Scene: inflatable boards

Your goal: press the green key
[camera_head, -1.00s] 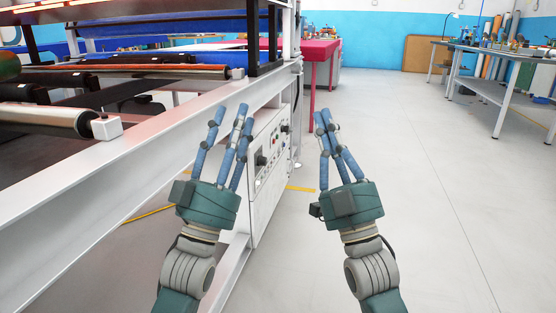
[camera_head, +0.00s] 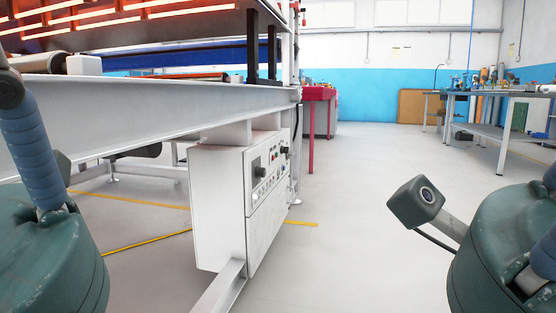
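A white control box (camera_head: 218,210) hangs under the rail of the large machine, near the middle of the view. Its control panel (camera_head: 268,185) faces right and is seen at a steep angle, with dark knobs and a row of small keys.
The machine's white rail (camera_head: 150,110) runs across the left, with glowing heater bars (camera_head: 130,15) above. A red table (camera_head: 318,95) stands behind the box. A workbench (camera_head: 500,95) is at the back right. The floor right of the panel is clear.

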